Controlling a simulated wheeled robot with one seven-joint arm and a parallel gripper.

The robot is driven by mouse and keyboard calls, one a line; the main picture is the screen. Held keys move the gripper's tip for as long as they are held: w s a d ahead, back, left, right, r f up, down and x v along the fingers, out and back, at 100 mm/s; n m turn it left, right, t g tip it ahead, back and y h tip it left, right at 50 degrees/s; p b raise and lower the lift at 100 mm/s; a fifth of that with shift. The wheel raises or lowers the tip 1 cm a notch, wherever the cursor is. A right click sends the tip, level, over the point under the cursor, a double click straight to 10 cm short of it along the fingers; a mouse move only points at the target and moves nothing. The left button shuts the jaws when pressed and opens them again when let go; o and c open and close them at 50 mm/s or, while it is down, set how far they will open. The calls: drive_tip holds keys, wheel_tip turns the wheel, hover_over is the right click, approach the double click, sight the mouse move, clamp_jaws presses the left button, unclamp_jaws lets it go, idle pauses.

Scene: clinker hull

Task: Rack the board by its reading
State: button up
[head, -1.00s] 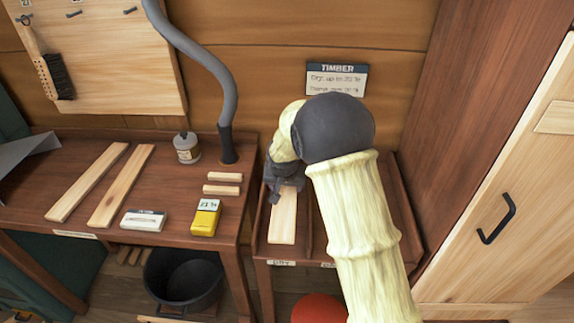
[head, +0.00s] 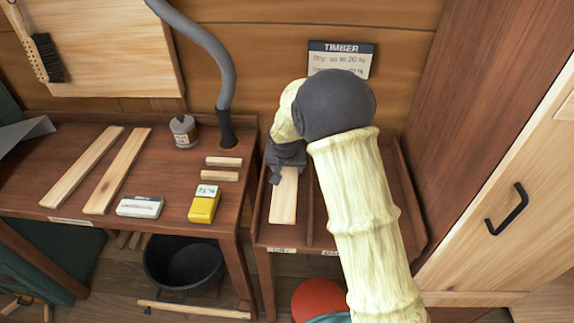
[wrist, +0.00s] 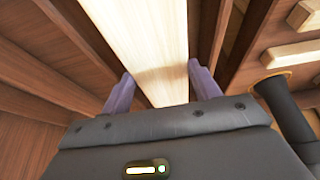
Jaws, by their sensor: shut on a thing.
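My gripper (head: 284,172) is shut on a pale board (head: 284,199) at the rack on the right. The board lies lengthwise over the left bay of the rack (head: 259,240), the one labelled DRY; I cannot tell if it touches the bottom. In the wrist view the board (wrist: 150,45) runs between the two fingers (wrist: 163,92). A yellow moisture meter (head: 204,206) lies on the bench; its small digits look like 21 %, but are hard to read. The TIMBER sign (head: 341,60) on the wall reads dry up to 20 %; its lower line is blurred.
The bench (head: 150,185) on the left holds two long boards, two short strips (head: 222,168), a white box (head: 140,207) and a jar (head: 184,131). A grey hose (head: 217,75) rises behind. A cabinet (head: 480,160) closes the right side. A black bucket (head: 184,263) stands below.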

drive_tip(key=shift+f+b, duration=1.95)
drive_tip(key=shift+f, duration=1.1)
drive_tip(key=shift+f+b, duration=0.3)
drive_tip(key=o, duration=1.2)
drive_tip(key=v, duration=1.7)
drive_tip(key=shift+s+r, duration=0.1)
drive_tip(key=shift+s, duration=0.1)
